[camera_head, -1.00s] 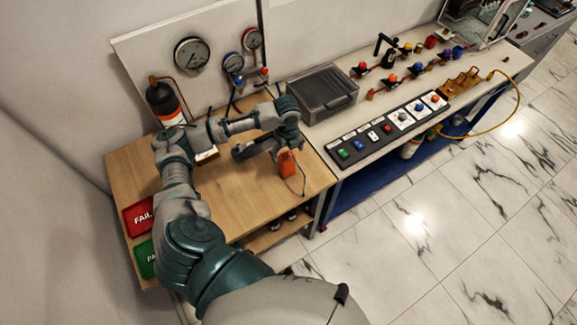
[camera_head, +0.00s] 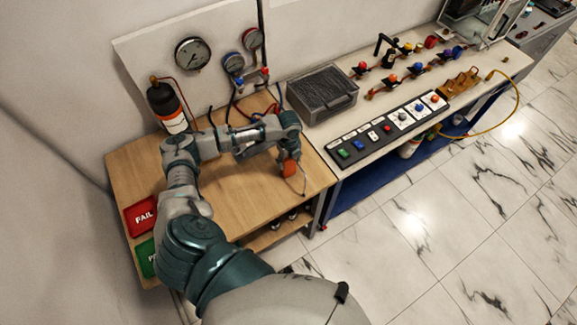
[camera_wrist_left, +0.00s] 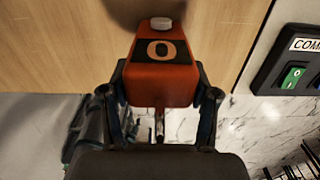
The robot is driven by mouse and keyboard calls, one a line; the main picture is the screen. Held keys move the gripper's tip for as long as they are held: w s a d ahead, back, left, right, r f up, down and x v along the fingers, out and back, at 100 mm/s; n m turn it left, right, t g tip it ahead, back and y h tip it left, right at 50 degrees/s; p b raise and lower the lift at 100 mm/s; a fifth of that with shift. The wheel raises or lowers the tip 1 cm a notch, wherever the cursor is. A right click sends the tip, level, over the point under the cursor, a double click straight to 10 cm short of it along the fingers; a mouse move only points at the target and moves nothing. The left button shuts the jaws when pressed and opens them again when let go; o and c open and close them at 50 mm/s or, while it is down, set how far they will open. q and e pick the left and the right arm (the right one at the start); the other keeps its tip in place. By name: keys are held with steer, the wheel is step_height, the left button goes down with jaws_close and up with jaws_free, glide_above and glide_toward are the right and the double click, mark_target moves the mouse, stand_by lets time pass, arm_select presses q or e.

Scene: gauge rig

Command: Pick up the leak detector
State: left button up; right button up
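The leak detector (camera_head: 290,169) is an orange box standing near the right edge of the wooden bench. The left wrist view shows its orange body (camera_wrist_left: 162,84), black panel with an orange ring and pale knob on top. My left gripper (camera_head: 289,158) is down at the detector. In the wrist view the left gripper's fingers (camera_wrist_left: 161,75) flank the body, one on each side, very close to it. Whether they press on it cannot be told. A thin probe or lead trails beside the detector. My right gripper is not in view.
The wooden bench (camera_head: 230,195) holds red FAIL (camera_head: 140,215) and green (camera_head: 147,258) trays at left and a black bottle (camera_head: 163,98) at back. A dark case (camera_head: 322,95) and switch panel (camera_head: 390,130) sit on the adjoining bench. The wood's middle is clear.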

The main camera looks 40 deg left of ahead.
arm_select(q)
jaws_close()
